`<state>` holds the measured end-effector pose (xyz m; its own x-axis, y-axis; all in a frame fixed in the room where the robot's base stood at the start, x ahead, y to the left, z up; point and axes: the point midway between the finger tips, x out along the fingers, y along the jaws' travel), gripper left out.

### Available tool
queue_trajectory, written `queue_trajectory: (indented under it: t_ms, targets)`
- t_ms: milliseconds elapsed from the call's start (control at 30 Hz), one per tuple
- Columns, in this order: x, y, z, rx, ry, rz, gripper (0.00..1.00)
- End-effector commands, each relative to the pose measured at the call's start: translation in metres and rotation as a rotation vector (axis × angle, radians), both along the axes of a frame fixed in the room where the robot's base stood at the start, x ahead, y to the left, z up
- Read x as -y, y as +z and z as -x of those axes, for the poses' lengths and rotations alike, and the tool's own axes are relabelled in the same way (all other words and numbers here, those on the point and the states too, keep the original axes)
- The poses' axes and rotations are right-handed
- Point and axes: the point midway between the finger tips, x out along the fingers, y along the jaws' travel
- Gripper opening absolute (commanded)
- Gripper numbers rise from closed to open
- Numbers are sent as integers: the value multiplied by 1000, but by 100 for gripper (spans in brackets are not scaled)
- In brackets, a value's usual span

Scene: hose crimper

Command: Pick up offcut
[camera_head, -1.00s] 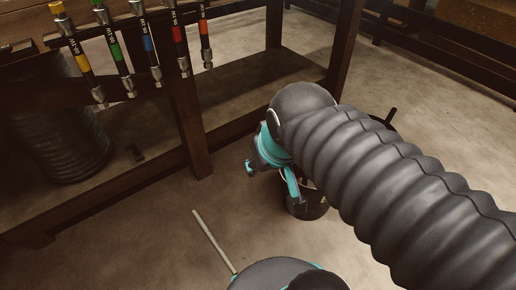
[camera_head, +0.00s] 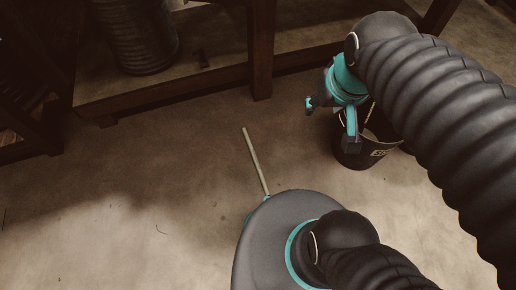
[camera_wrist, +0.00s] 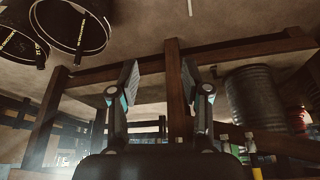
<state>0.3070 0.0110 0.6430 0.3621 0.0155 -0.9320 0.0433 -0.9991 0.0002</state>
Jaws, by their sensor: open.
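The offcut (camera_head: 255,160) looks like a thin pale rod lying on the concrete floor. Its near end is close to the rounded grey and teal part of my body, which may hide some of it. A short pale piece at the top edge of the wrist view (camera_wrist: 190,6) looks like the same rod. My gripper (camera_head: 330,119) is to the right of the rod and above the floor, near a black bucket. In the wrist view my gripper (camera_wrist: 160,82) shows two spread fingers with nothing between them.
The black bucket (camera_head: 352,158) stands under my gripper; the wrist view shows two black buckets, one at the upper left (camera_wrist: 75,28). A wooden bench post (camera_head: 260,60) and lower shelf stand behind the rod. A ribbed metal drum (camera_head: 140,45) is at the back left. Floor left of the rod is clear.

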Motion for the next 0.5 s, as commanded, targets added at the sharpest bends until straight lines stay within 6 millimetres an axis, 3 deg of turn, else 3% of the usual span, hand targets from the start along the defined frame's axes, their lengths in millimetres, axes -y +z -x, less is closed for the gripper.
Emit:
queue_trajectory:
  t_ms: [33, 500]
  targets:
    - [-3, -15, -6, -49, 13, 3, 48]
    - [-35, -109, -66, -341, 101, 33, 48]
